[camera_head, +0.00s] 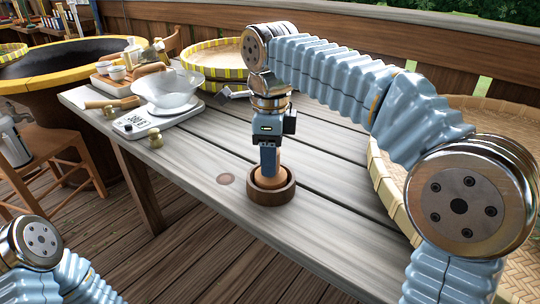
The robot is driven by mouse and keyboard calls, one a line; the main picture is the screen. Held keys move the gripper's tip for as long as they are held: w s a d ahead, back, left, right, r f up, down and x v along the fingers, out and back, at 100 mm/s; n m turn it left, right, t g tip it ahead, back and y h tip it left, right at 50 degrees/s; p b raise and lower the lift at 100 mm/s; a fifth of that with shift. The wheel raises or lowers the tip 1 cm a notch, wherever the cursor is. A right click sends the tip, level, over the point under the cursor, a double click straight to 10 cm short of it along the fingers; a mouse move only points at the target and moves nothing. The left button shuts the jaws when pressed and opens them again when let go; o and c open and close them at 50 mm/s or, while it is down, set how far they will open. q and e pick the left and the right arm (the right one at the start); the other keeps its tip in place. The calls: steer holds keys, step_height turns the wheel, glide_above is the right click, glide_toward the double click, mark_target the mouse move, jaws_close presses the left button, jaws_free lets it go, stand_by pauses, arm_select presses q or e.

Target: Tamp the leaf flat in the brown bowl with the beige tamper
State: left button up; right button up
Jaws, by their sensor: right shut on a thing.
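The brown bowl (272,198) is a small round dark wooden dish standing on the near part of the grey plank table. The beige tamper (268,178) stands upright in the bowl, its lower part within the rim. My right gripper (268,155) points straight down over the bowl and is shut on the top of the tamper. The leaf is not visible; the tamper and the bowl's rim hide the bowl's floor. Of my left arm only a joint and sleeve show at the bottom left; its gripper is out of the picture.
A glass bowl (168,88) sits on a white scale (130,122), with a small brass weight (155,138) in front. A wooden tray (108,84) with cups lies behind. Woven trays stand at the back (200,62) and right (385,190). Bare planks surround the brown bowl.

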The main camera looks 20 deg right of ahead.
steer(key=shift+f+b, duration=0.35)
steer(key=shift+f, duration=0.2)
stand_by(0.4)
steer(key=shift+f, duration=0.15)
stand_by(1.1)
step_height(320, 180, up, 5)
steer(key=p, duration=0.5)
steer(key=shift+r, duration=1.15)
